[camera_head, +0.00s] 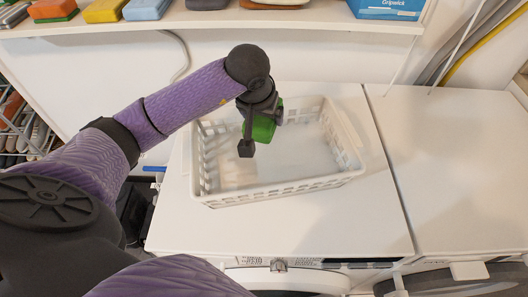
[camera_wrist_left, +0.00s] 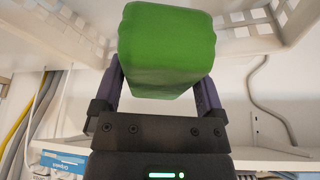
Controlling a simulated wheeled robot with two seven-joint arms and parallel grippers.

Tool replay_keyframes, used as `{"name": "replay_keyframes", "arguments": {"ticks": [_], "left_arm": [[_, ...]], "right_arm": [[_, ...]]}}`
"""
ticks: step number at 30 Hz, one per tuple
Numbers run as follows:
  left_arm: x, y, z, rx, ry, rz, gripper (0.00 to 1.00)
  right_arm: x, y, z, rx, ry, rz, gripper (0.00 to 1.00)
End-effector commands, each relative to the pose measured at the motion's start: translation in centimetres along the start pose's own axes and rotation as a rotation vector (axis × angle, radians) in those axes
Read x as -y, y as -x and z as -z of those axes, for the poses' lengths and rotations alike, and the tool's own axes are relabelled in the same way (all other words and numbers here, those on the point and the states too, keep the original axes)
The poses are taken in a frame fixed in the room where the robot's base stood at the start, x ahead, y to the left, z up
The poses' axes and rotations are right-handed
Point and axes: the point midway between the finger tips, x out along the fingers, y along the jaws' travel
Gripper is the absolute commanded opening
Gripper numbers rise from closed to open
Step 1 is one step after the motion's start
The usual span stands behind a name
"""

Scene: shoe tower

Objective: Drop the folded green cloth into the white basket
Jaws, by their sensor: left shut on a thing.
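The folded green cloth (camera_head: 264,127) is a bright green block held in my left gripper (camera_head: 262,130). The gripper is shut on it, and the arm reaches in from the left over the white basket (camera_head: 275,191). In the head view the cloth appears above the left part of the basket's opening, partly hidden by the gripper. In the left wrist view the cloth (camera_wrist_left: 166,45) sits between the two fingers, with the basket's slotted wall (camera_wrist_left: 245,28) behind it. The visible basket floor is empty. My right gripper is not in view.
The basket stands on a white appliance top (camera_head: 300,235). A second white top (camera_head: 450,160) to the right is clear. A shelf (camera_head: 300,20) behind holds several coloured folded items and a blue box (camera_head: 388,8). A wire rack (camera_head: 20,125) stands at the left.

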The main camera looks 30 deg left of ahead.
Motion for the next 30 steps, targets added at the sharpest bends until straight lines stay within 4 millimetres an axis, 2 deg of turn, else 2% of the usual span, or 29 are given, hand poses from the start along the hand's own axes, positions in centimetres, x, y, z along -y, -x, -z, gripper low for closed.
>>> {"name": "replay_keyframes", "arguments": {"ticks": [6,7,8,14,17,24,27,30], "left_arm": [[0.0,-0.1,-0.1,-0.001,0.001,0.0,0.43],[0.0,-0.1,0.0,-0.001,0.001,0.0,0.93],[0.0,-0.1,0.0,-0.001,0.001,0.0,0.99],[0.0,-0.1,0.0,-0.001,0.0,0.0,1.0],[0.0,0.8,0.1,-0.004,0.0,0.001,1.0],[0.0,6.8,0.2,-0.008,0.0,0.0,1.0],[0.0,8.7,0.1,-0.006,0.0,0.0,1.0],[0.0,9.6,0.0,-0.003,0.001,0.0,1.0]], "right_arm": [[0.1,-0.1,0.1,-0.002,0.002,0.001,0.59],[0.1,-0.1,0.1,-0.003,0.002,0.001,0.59],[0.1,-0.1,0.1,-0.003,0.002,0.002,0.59],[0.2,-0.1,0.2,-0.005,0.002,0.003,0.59],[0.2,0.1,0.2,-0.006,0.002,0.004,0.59],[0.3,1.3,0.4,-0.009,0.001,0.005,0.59],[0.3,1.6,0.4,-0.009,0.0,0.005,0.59],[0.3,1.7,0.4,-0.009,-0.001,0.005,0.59]]}}
